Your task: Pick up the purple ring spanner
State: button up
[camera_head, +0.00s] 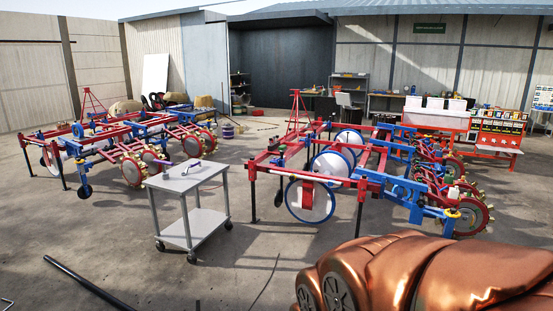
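A grey two-level trolley (180,183) stands on the concrete floor left of centre in the head view. A small, dark purple, elongated thing (191,167), which looks like the purple ring spanner, lies on the trolley's top. It is too small for me to make out its ring ends. My gripper is not in view. A large copper-coloured part at the lower right looks like a piece of my own body, and no fingers show on it.
A red and blue planter frame (362,178) stands right of the trolley, and another (131,170) stands close behind and left of it. A dark pipe (88,283) lies on the floor at front left. The floor in front of the trolley is mostly clear.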

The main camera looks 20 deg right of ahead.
aim_at(199, 162)
jog(key=z, duration=0.25)
jog(key=i, duration=0.85)
jog(key=z, duration=0.9)
jog(key=i, duration=3.6)
jog(key=u, duration=0.65)
jog(key=i, duration=1.35)
jog(key=u, duration=0.45)
